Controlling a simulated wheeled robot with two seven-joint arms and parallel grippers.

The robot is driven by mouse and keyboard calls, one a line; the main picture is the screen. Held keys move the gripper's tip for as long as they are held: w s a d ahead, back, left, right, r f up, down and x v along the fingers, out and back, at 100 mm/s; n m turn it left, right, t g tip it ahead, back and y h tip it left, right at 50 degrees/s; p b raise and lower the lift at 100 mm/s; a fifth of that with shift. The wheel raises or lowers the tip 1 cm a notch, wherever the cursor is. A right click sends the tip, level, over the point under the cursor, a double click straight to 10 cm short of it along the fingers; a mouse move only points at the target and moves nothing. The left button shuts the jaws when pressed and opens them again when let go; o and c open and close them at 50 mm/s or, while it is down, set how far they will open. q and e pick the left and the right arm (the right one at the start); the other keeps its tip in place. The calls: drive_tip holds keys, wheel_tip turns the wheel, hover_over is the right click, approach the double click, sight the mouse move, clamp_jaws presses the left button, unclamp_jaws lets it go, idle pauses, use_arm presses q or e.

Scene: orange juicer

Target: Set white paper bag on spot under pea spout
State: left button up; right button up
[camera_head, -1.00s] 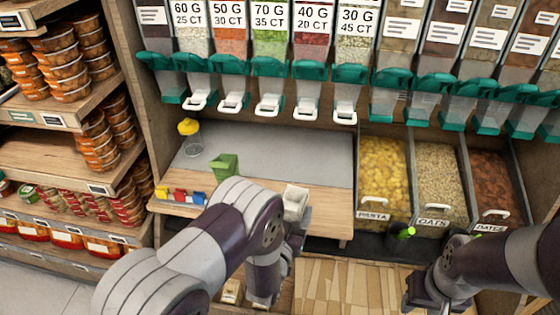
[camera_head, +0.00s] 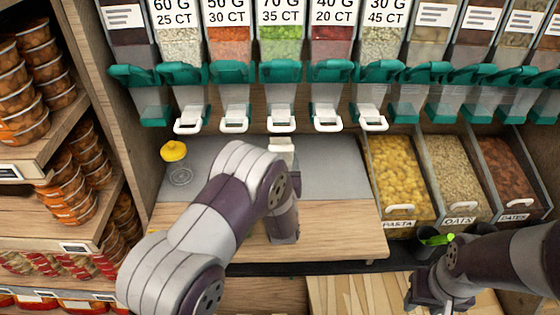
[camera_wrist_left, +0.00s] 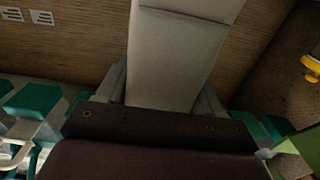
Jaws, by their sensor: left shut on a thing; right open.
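The white paper bag (camera_head: 281,145) shows in the head view just beyond my left wrist, in front of the dispenser row and below the pea spout (camera_head: 283,118). In the left wrist view the bag (camera_wrist_left: 178,50) stands between the fingers of my left gripper (camera_wrist_left: 162,95), which is shut on it. My left arm hides most of the gripper and the bag's lower part in the head view, so I cannot tell whether it touches the grey mat (camera_head: 335,180). My right gripper (camera_head: 428,296) is open and empty at the lower right.
A green object (camera_wrist_left: 303,148) shows at the left wrist view's edge. Bins of pasta (camera_head: 398,180), oats (camera_head: 458,180) and dates (camera_head: 508,170) stand at right.

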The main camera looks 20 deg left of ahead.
use_arm(q)
drive_tip(key=w+a+f, duration=0.1)
drive_tip(key=w+f, duration=0.2)
drive_tip(key=w, duration=0.2)
drive_tip(key=shift+w+a+f, duration=0.25)
drive_tip(key=shift+w, duration=0.05)
drive_tip(key=shift+s+f+b, duration=0.15)
drive_tip(key=shift+f+b, duration=0.25)
drive_tip(key=shift+b, duration=0.3)
